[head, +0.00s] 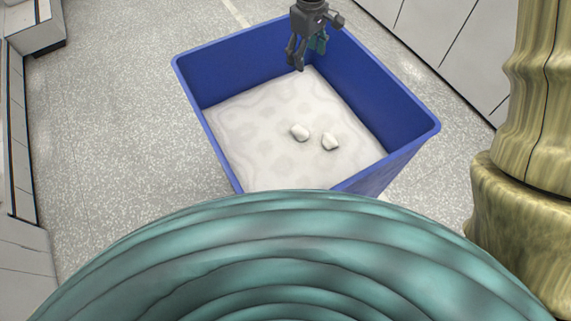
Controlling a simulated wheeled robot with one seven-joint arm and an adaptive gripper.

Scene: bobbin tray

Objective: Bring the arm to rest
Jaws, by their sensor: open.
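My gripper (307,53) shows in the head view at the top. It is dark grey with a teal part and points downward. It appears over the far part of a blue bin (207,150). Its fingers are apart and I see nothing held between them. Inside the bin, two small whitish lumps (300,132) and (331,142) lie on the pale, marbled floor, nearer to me than the gripper and apart from it. The rest of my arm above the gripper is cut off by the picture's top edge.
A large teal ribbed rounded shape (290,260) fills the bottom and hides the bin's near corner. A tan ribbed column (535,110) stands at the right. White cabinets (445,45) line the upper right, and a pale box (35,27) stands upper left. Speckled floor (110,120) is clear left of the bin.

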